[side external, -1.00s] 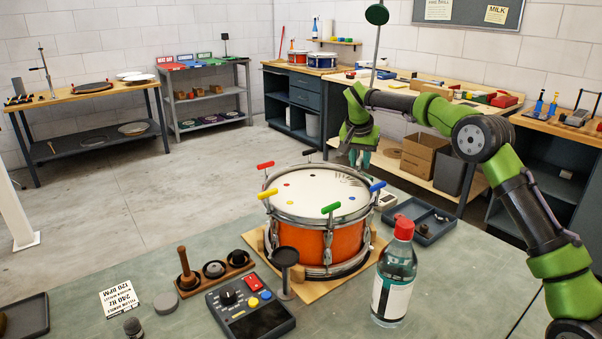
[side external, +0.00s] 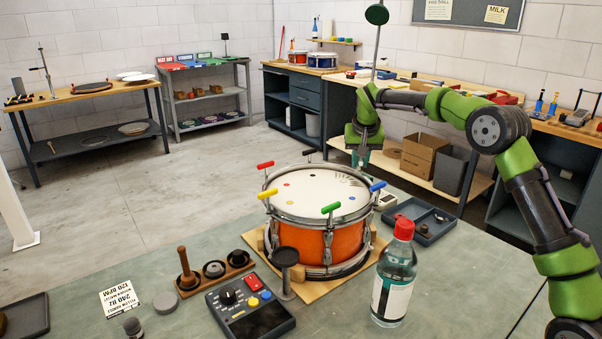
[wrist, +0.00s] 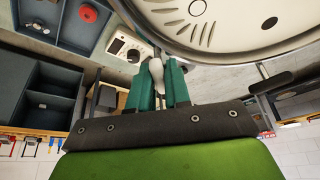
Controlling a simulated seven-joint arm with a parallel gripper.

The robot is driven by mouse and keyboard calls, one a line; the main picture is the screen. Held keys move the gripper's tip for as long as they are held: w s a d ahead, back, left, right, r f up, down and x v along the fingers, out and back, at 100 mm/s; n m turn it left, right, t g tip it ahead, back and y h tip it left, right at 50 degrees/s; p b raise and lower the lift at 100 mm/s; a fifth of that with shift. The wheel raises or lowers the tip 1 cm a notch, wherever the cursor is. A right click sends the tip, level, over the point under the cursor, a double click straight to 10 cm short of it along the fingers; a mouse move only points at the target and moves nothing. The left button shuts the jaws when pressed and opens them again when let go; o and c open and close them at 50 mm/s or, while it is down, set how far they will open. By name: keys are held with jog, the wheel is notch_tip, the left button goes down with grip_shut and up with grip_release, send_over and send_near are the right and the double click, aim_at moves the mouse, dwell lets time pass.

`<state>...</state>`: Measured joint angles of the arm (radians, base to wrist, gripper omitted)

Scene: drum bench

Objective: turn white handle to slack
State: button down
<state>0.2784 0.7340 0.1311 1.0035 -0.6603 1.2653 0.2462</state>
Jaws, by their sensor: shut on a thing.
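In the wrist view my gripper (wrist: 160,72) has its teal fingers shut on the white handle (wrist: 156,72), beside the drum rim. Only part of the white handle shows between the fingers. The orange drum (side external: 300,240) stands on the bench in the side view, and its white head (wrist: 220,16) also shows in the wrist view. My gripper (side external: 361,160) is at the drum's far right side there, where I cannot make out the white handle. Red (side external: 265,165), yellow (side external: 267,194), green (side external: 330,208), blue (side external: 377,187) and black (side external: 309,152) handles stand around the rim.
A clear bottle with a red cap (side external: 403,228) stands right of the drum. A dark tray (side external: 436,232) and a small white meter (wrist: 127,46) lie near the gripper side. A control box (side external: 250,307) and wooden holder (side external: 215,275) are at front left.

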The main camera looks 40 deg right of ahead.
jog(key=n+y, duration=0.1)
jog(key=n, duration=0.2)
jog(key=n+t+y, duration=0.1)
jog(key=n, duration=0.2)
jog(key=shift+r, duration=0.15)
jog(key=shift+n, duration=0.4)
jog(key=c, duration=1.2)
grip_release()
jog(key=shift+o, duration=0.2)
jog(key=d+v, duration=0.1)
jog(key=v, duration=1.5)
jog(key=shift+s+a+r, duration=0.25)
jog(key=shift+a+r, duration=0.05)
jog(key=shift+r, duration=0.05)
